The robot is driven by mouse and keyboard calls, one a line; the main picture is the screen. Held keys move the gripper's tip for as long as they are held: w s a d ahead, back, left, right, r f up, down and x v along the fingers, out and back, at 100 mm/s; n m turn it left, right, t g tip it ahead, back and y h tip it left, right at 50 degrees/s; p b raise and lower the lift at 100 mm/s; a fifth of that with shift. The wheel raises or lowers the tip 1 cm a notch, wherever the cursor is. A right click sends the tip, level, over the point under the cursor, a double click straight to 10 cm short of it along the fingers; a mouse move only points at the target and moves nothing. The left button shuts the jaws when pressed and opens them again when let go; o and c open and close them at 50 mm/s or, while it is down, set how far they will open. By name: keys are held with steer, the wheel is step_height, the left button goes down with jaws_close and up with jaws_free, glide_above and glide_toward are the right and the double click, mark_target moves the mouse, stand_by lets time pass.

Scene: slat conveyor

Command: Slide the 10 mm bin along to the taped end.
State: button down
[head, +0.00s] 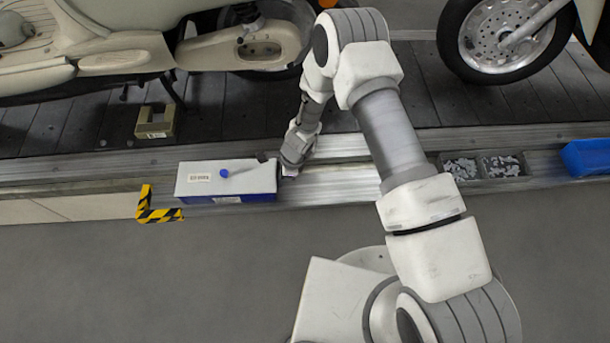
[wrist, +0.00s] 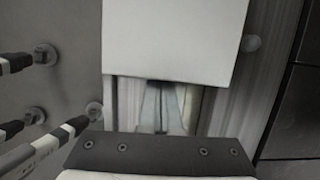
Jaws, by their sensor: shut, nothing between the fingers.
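A white-topped box with a blue lower side (head: 250,180) sits on the metal rail along the conveyor's front edge, in the head view. Its labels are too small to read, so I cannot tell if it is the 10 mm bin. Yellow-and-black tape (head: 146,212) marks a corner just left of it. My gripper (head: 289,172) is shut and empty at the box's right end. In the wrist view the white box top (wrist: 175,40) hides part of the fingers (wrist: 168,108); I cannot tell whether they touch it.
Two open bins of grey parts (head: 502,166) and a blue bin (head: 588,157) stand farther right on the rail. A khaki block (head: 155,122) and a scooter (head: 110,50) are on the slats behind.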

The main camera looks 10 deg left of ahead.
mark_target(259, 178)
steer(key=a, duration=0.2)
steer(key=s+a, duration=0.1)
steer(key=a, duration=0.1)
steer(key=s+a, duration=0.1)
steer(key=a, duration=0.2)
steer(key=shift+s, duration=0.15)
steer(key=shift+d, duration=0.1)
steer(key=d, duration=0.1)
steer(key=w+d, duration=0.1)
steer(key=d, duration=0.2)
steer(key=shift+w, duration=0.3)
steer(key=s+p+v, duration=0.1)
steer(key=p+v, duration=0.2)
steer(key=v, duration=0.7)
steer(key=shift+w, duration=0.35)
steer(key=shift+a, duration=0.15)
